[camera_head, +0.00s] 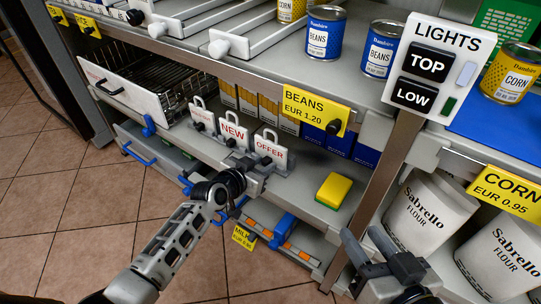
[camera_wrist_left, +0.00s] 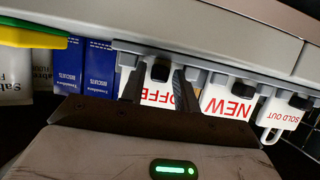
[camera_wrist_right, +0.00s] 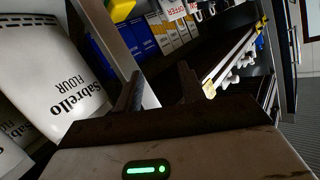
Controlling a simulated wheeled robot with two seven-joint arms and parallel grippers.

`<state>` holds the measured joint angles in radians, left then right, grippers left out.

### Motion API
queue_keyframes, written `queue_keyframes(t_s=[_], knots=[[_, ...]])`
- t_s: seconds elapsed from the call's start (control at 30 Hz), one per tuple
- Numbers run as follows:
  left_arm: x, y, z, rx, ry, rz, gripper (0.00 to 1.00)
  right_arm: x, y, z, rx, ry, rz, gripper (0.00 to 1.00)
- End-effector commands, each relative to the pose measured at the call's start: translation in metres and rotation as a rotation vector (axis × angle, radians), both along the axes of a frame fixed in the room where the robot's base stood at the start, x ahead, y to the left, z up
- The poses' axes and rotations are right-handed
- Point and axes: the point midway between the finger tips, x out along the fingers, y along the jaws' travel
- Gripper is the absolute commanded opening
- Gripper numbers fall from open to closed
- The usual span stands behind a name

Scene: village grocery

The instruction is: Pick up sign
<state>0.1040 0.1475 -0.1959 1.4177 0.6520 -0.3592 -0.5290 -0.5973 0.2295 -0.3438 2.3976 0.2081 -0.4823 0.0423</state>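My left gripper (camera_head: 262,170) is at the lower part of the OFFER sign. In the left wrist view, which is upside down, the fingers (camera_wrist_left: 159,88) are apart with the OFFER sign (camera_wrist_left: 156,98) between or just beyond them; contact cannot be told. The NEW sign (camera_wrist_left: 228,103) is right beside one finger. My right gripper (camera_head: 367,243) is open and empty in front of the flour bags (camera_head: 428,213).
A yellow and green sponge (camera_head: 333,190) lies on the shelf right of the signs. A lights panel (camera_head: 437,66) hangs at upper right. Bean cans (camera_head: 325,32) stand above. A wire basket drawer (camera_head: 127,92) sticks out at left. The tiled floor (camera_head: 95,215) is clear.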

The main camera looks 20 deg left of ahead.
Motion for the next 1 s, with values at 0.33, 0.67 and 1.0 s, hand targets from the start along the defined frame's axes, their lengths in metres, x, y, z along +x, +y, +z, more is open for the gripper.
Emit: queue_keyframes(t_s=[0.33,0.67,1.0], knots=[[-0.001,0.0,0.0,0.0,0.001,0.0,0.0,0.0,0.0,0.001,-0.001,0.001,-0.001,0.4],[0.0,0.0,0.006,0.001,-0.001,0.0,0.0,0.0,-0.001,0.003,-0.01,0.002,-0.001,0.4],[-0.015,-0.003,0.054,0.001,0.001,-0.001,0.0,0.0,-0.01,-0.015,-0.105,0.125,-0.014,0.4]])
